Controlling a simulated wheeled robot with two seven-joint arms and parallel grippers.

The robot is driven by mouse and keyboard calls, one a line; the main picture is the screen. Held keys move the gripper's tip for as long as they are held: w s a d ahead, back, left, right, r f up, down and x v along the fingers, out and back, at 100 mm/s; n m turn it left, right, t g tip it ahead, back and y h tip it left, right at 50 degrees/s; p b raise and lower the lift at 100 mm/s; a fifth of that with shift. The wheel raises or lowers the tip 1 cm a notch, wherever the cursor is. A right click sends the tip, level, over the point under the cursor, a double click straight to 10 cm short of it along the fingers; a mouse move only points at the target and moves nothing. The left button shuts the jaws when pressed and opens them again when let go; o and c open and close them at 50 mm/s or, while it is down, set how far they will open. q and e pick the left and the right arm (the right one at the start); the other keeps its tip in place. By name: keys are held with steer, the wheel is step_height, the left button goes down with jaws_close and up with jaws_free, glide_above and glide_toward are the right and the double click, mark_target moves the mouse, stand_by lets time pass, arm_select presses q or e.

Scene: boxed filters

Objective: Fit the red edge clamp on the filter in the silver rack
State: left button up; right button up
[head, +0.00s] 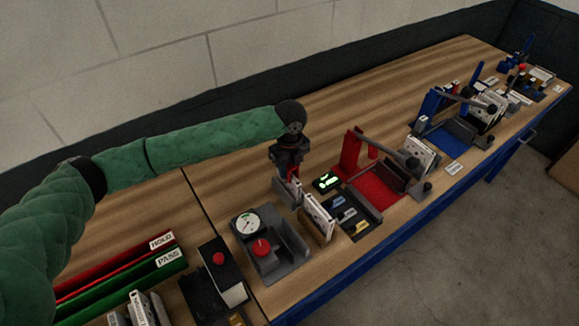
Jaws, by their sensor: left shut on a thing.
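My left gripper (289,186) points down over the table, just behind and left of an upright pale filter (318,219). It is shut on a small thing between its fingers. That thing is mostly hidden, and I cannot make out its shape or colour. The filter stands on edge in a holder that is largely hidden, so I cannot tell whether this is the silver rack. No red edge clamp can be picked out with certainty. A dark tray (366,222) right of the filter holds small blue, pale and yellow pieces. My right gripper is not in view.
A grey dial gauge station (283,266) with a red knob stands front left of the gripper. A red fixture (378,192) and a small green-lit display (326,182) stand to the right. Blue fixtures are further right. Red and green bins (125,272) lie left. The wood behind is clear.

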arm_select(q)
steer(key=shift+f, duration=0.55)
steer(key=shift+f, duration=0.5)
steer(key=shift+f+b, duration=0.55)
steer(key=shift+f, duration=0.55)
stand_by(0.5)
steer(key=o, duration=1.1)
